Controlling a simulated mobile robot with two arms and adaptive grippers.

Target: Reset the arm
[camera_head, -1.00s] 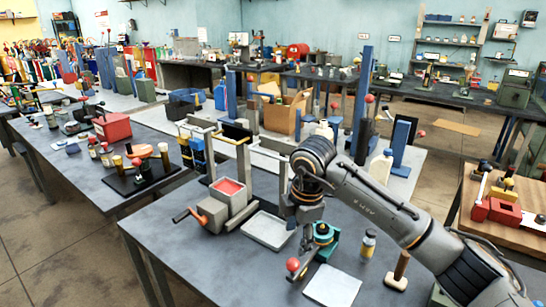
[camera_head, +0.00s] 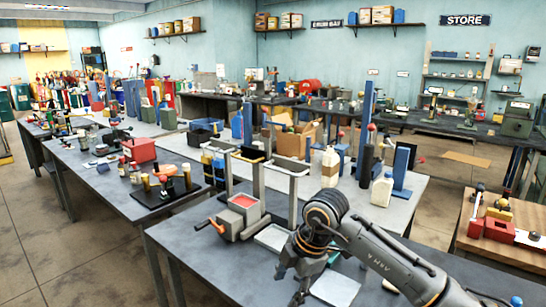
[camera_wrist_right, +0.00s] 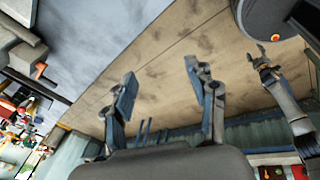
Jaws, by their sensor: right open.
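My right arm (camera_head: 375,250) comes in from the lower right in the head view, bent over the near table. My right gripper (camera_head: 293,285) hangs down near the lower edge there, partly hidden by its wrist. In the right wrist view my right gripper (camera_wrist_right: 158,85) has its two fingers wide apart with nothing between them. Bare floor (camera_wrist_right: 150,50) shows behind the fingers. At the right of that view, what looks like my left gripper (camera_wrist_right: 264,62) shows small; its jaw state is unclear. No left arm shows in the head view.
White jugs (camera_head: 381,190) stand behind. A wooden-topped table (camera_head: 490,245) is at the right. Open floor (camera_head: 60,240) lies left.

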